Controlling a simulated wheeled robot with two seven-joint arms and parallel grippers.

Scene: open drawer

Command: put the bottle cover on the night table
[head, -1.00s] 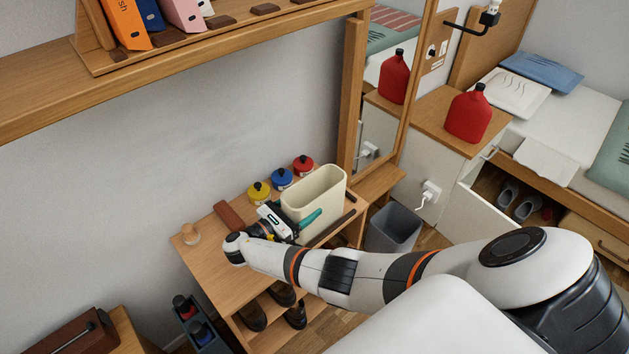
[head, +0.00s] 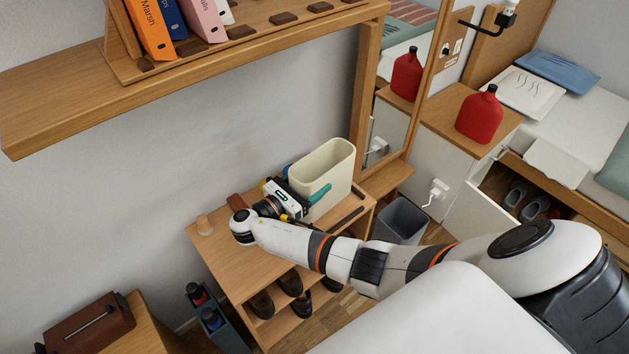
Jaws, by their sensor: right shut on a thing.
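The cream open-topped container (head: 338,178), the likeliest bottle cover, is in my right gripper (head: 318,194). It is upright and seems raised a little above the top of the wooden shelf unit (head: 220,258). The night table (head: 466,138), with a wooden top and white front, stands beside the bed at right. A red bottle (head: 479,118) with a black cap stands on it. My left gripper is not in view.
A mirror (head: 395,110) with a wooden frame rises between the shelf unit and night table. A grey bin (head: 399,222) stands on the floor below. A wooden wall shelf (head: 60,92) overhangs at left.

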